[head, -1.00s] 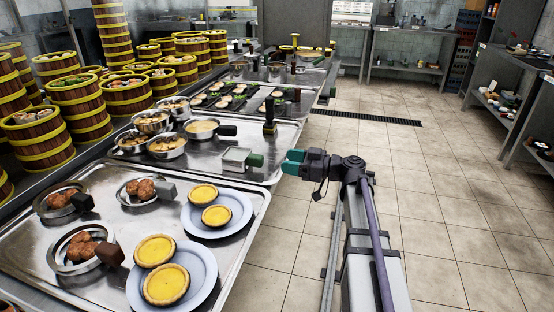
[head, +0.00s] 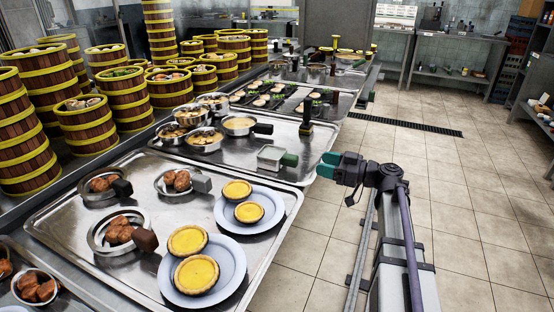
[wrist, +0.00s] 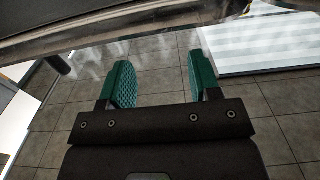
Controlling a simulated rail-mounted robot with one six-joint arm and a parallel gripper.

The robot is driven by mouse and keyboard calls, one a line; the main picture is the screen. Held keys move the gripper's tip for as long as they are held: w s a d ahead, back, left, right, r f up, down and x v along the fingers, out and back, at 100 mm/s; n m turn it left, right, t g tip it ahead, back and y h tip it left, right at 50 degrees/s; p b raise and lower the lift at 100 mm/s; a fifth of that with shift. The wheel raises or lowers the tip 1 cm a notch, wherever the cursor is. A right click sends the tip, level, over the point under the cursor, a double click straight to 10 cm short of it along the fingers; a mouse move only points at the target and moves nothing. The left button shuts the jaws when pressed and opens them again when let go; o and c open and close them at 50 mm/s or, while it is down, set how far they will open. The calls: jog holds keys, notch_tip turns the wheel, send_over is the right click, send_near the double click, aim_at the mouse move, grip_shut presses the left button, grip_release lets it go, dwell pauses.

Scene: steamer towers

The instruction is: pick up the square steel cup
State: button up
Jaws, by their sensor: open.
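The square steel cup (head: 269,157) stands on the metal tray behind the tart plates in the head view. Its dark green handle (head: 289,160) points right, toward my gripper. My gripper (head: 325,166) has teal fingers and is just right of the handle, past the tray's right edge, apart from the cup. In the wrist view my gripper (wrist: 158,82) is open, its two green fingers spread with only floor tiles between them. The cup cannot be made out in the wrist view.
Two plates of yellow tarts (head: 216,274) and several round steel bowls with handles (head: 119,232) fill the nearer tray. More steel bowls (head: 239,124) stand left of and behind the cup. Stacked steamers (head: 90,125) line the left. The floor (head: 450,190) to the right is open.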

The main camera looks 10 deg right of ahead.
jog(key=o, duration=0.8)
